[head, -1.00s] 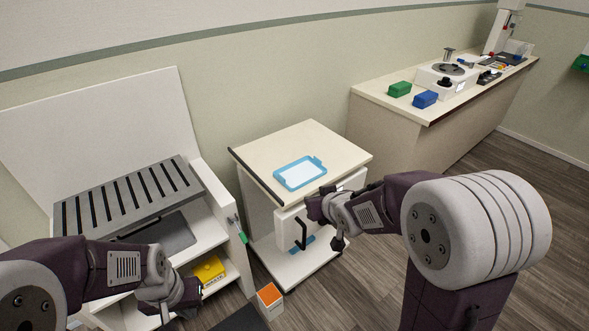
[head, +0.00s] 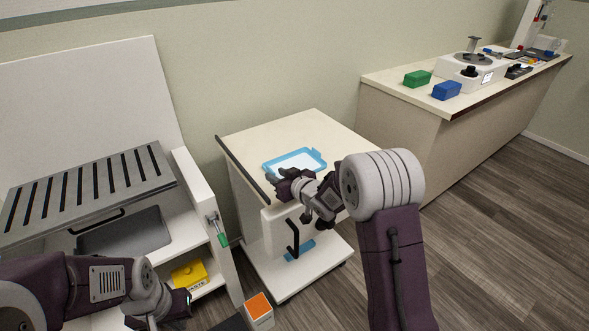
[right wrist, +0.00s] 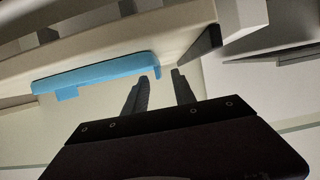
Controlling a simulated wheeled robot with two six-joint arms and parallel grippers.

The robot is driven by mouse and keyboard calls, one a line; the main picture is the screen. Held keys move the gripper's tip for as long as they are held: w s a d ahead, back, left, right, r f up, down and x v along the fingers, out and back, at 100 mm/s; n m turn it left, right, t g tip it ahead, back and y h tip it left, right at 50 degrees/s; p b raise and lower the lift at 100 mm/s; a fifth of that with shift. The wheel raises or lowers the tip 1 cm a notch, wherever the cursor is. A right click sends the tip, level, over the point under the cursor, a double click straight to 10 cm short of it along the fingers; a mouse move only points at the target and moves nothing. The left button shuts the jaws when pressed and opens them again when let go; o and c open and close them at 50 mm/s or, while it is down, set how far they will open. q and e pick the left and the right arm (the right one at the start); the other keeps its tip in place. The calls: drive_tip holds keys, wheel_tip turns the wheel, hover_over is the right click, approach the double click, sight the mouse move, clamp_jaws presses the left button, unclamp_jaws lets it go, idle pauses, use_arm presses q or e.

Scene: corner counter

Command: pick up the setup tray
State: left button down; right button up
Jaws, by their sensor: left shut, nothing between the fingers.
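The setup tray, blue with a white inside (head: 290,155), lies flat on the cream top of a small cart. My right gripper (head: 282,183) is at the tray's near side and overlaps its front edge in the head view. In the right wrist view, the blue tray edge (right wrist: 95,74) lies just beyond the open fingers (right wrist: 160,75), and its end comes close to one fingertip. I cannot tell whether they touch. My left gripper (head: 185,303) is low at the left, shut and empty, far from the tray.
The cart top (head: 315,124) is otherwise clear. A black handle (head: 293,238) is on its front. At left stands a white shelf unit with a slotted grey top (head: 90,190) and a yellow box (head: 189,274). An orange-topped box (head: 259,306) is below. A counter (head: 400,84) stands behind right.

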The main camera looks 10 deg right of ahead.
sight(271, 172)
drive_tip(key=x, duration=0.5)
drive_tip(key=shift+w+f+b, duration=0.1)
drive_tip(key=shift+w+b, duration=0.1)
drive_tip(key=shift+b, duration=0.1)
drive_tip(key=shift+s+d, duration=0.1)
drive_tip(key=shift+c, duration=0.3)
clamp_jaws()
idle(0.7)
